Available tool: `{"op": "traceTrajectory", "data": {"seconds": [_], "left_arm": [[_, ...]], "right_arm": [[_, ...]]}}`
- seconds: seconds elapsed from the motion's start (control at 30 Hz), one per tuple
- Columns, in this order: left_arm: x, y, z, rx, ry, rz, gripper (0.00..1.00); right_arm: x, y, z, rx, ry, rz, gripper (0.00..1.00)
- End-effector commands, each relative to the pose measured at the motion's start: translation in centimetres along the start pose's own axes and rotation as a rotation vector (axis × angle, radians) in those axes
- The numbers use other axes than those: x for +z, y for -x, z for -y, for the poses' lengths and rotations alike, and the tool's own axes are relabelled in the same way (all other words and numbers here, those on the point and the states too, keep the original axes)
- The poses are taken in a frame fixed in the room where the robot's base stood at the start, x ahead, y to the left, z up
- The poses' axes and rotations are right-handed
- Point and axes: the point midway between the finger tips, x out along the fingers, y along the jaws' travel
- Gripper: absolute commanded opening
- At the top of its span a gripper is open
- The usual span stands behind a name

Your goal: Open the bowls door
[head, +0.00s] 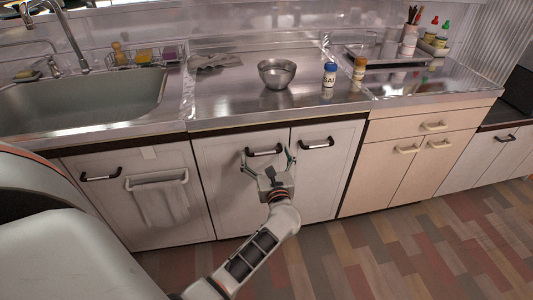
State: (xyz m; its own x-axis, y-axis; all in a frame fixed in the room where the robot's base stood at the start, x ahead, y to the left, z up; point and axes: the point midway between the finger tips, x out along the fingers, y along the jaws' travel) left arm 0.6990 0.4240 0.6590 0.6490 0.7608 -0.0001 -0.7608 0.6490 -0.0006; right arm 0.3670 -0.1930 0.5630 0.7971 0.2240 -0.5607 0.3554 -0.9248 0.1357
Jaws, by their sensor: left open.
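Several white cabinet doors stand under the steel counter, all shut. A door (228,186) right of the towel door has a dark handle (265,152) at its top right. The door to its right (323,185) has a similar handle (317,143) at its top. Which of them is the bowls door, I cannot tell. My left gripper (268,160) is open in front of the first handle, with one finger on each side of it. Whether it touches the handle, I cannot tell. My right gripper is not in view.
A metal bowl (277,74), a salt shaker (329,75) and a gray cloth (214,61) are on the counter. A sink (80,100) is at the left. A towel (160,204) hangs on the left door. The wooden floor (400,262) at the lower right is clear.

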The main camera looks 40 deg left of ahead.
Motion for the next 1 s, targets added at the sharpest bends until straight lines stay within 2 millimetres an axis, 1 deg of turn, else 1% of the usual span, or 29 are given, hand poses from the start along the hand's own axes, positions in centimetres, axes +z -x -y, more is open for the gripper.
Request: {"op": "traceTrajectory", "data": {"seconds": [0.1,0.37,0.4,0.47,0.5,0.57,0.77,0.87,1.0], "left_arm": [[0.0,-0.8,0.0,0.0,-0.001,0.0,0.92],[0.0,-0.9,0.0,0.0,0.0,0.0,0.92],[0.0,-0.9,0.0,0.0,0.0,0.0,0.89],[0.0,-0.9,0.0,0.0,0.0,0.0,0.73],[0.0,-0.9,0.0,0.0,0.0,0.0,0.63],[0.0,-0.9,0.0,-0.001,-0.001,0.0,0.47],[0.1,-0.7,0.0,-0.01,-0.001,0.001,0.47],[0.2,-0.2,-0.1,-0.031,-0.001,0.002,0.47],[0.4,1.0,-0.5,-0.088,-0.002,0.004,0.47]], "right_arm": [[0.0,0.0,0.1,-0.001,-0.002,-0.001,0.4],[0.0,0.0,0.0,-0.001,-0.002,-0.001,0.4],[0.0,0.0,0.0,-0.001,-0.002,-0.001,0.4],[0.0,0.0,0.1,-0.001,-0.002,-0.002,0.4],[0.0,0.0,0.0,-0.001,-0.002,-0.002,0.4],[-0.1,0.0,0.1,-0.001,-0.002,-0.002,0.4],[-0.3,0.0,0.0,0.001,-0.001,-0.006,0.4],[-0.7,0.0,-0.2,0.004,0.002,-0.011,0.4],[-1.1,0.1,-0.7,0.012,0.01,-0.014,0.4]]}}
